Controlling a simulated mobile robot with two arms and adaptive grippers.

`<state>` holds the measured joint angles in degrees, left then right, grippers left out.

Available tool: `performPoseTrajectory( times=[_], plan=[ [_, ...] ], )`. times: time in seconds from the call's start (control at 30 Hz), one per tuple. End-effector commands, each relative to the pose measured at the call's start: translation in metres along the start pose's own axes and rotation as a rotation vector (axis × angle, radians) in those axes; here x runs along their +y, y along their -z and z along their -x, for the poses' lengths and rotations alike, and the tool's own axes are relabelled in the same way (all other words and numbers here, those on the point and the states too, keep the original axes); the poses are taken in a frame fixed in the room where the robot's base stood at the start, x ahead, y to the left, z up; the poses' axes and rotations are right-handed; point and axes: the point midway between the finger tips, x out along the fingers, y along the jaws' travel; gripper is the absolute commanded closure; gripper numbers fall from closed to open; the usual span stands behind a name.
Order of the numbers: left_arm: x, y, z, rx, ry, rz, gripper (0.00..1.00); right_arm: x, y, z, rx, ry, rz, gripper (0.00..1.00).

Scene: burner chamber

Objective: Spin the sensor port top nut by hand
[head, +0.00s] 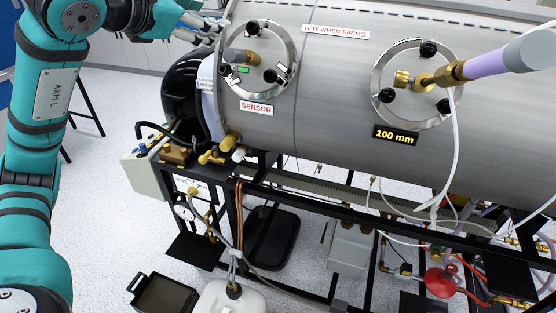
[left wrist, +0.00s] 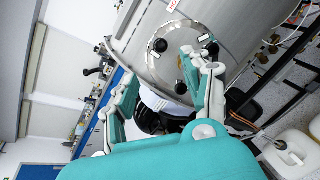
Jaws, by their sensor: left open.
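The sensor port (head: 291,47) is a round steel flange at the left of the grey chamber, above the SENSOR label (head: 256,108). Its top nut (head: 254,28) is a black knob at the upper rim; two more black knobs sit lower on the flange. My left gripper (head: 214,30) is open and empty, just left of the top nut and apart from it. In the left wrist view the flange (left wrist: 185,62) lies ahead of the spread fingers (left wrist: 160,66), and the top nut (left wrist: 160,45) shows beyond and between the tips.
A second flange (head: 380,65) with black knobs and a brass fitting (head: 425,79) is to the right, above a 100 mm sign (head: 396,135). Pipes, valves and a black frame lie below the chamber. The floor at the lower left holds a black tray (head: 163,294).

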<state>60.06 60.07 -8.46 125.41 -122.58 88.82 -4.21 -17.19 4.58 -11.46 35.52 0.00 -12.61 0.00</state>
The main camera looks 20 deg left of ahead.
Motion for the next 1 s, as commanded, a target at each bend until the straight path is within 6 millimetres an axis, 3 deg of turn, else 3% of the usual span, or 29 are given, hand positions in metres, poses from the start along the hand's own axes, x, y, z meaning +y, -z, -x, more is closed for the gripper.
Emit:
performPoseTrajectory(
  times=[0.03, 0.2, 0.67, 1.0],
  plan=[
    [-0.001, 0.002, 0.01, -0.002, -0.004, -0.003, 0.5, 0.0, -0.001, -0.006, 0.0, 0.0, 0.0, 0.6],
    [-0.033, -0.002, -0.018, -0.053, 0.147, 0.055, 0.5, 0.0, 0.0, -0.003, 0.0, 0.0, 0.0, 0.6],
    [-0.112, -0.01, -0.064, -0.206, 0.51, 0.305, 0.5, 0.0, 0.0, -0.005, 0.0, 0.0, 0.0, 0.6],
    [-0.168, -0.009, -0.099, -0.345, 0.811, 0.755, 0.5, 0.0, -0.001, -0.008, 0.0, 0.0, 0.0, 0.6]
  ],
)
